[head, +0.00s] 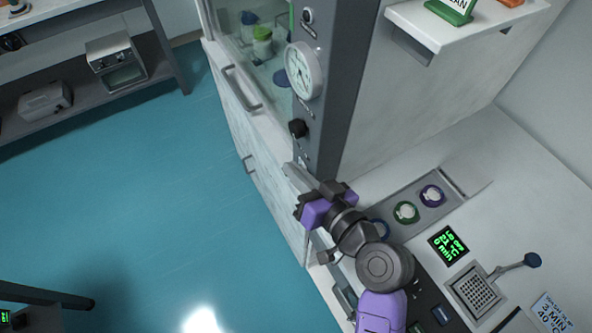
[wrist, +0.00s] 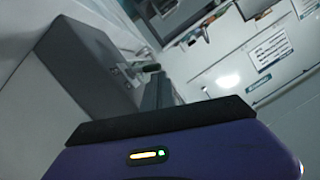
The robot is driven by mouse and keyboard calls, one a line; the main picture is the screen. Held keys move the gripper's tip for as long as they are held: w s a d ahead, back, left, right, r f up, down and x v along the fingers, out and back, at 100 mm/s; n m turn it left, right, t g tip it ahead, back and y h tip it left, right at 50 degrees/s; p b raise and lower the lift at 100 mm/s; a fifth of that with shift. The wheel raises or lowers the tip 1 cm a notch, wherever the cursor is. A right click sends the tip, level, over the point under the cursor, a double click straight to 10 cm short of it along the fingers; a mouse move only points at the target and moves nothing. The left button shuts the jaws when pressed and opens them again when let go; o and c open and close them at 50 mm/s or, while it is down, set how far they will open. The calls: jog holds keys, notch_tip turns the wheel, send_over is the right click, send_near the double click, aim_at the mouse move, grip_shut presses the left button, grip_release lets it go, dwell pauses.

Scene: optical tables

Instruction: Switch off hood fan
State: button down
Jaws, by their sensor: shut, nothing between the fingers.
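The fume hood has a dark grey front post (head: 335,90) with controls down its face. A round white gauge (head: 303,71) is high on it, and a black knob (head: 298,128) sits below the gauge. A small light fitting shows low on the post, partly hidden by my gripper; I cannot tell which control is the fan switch or its setting. In the wrist view the fingers (wrist: 158,92) reach along the grey post (wrist: 85,65); contact is unclear.
The hood's glass sash and handle (head: 242,88) are left of the post. A white bench (head: 500,150) on the right holds a panel with coloured-ring knobs (head: 405,212), a green-lit display (head: 449,245) and a balance-like grille (head: 475,292). Blue floor (head: 140,190) is clear at left.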

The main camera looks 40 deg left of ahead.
jog(key=n+b, duration=0.1)
jog(key=b, duration=0.1)
jog(key=s+f+n+t+b, duration=0.1)
jog(key=n+b, duration=0.1)
jog(key=n+h+b, duration=0.1)
jog(key=n+b, duration=0.1)
jog(key=b, duration=0.1)
jog(key=shift+s+a+f+t, duration=0.3)
jog(key=shift+a+f+t, duration=0.05)
jog(key=shift+f+t, duration=0.05)
jog(key=shift+d, duration=0.1)
